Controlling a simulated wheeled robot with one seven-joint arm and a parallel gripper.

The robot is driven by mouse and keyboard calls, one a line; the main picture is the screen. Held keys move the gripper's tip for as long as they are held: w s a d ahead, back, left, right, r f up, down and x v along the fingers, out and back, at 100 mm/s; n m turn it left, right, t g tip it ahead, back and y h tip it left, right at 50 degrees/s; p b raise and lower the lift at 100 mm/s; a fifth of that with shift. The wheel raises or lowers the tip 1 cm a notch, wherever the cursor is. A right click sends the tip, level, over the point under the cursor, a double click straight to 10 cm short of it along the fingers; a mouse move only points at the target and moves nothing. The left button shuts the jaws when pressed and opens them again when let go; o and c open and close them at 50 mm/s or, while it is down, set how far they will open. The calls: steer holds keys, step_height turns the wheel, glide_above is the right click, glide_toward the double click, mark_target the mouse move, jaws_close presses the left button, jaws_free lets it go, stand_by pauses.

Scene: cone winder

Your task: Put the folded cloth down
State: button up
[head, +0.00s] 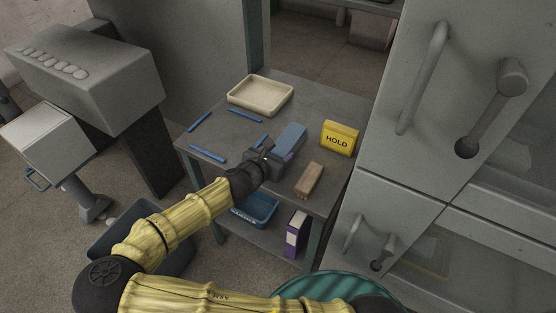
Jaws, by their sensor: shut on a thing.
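The folded cloth (291,137) is a blue-grey oblong in the head view, over the middle of the grey table (225,130). My gripper (277,153) reaches in from the lower left and is shut on the cloth's near end. The fingers and that end of the cloth are partly hidden by the gripper's body. I cannot tell whether the cloth touches the tabletop or is held just above it.
A cream tray (260,111) stands at the table's back. Several blue strips (207,153) lie at the left. A yellow HOLD sign (339,138) and a wooden-backed brush (309,179) are at the right. Grey cabinets (400,170) border the right side. A lower shelf holds a blue tray (262,208) and purple binder (296,232).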

step_height(320, 180, down, 3)
steer(key=shift+r, duration=0.1)
steer(key=o, duration=1)
steer(key=v, duration=1.2)
steer(key=shift+p, duration=0.4)
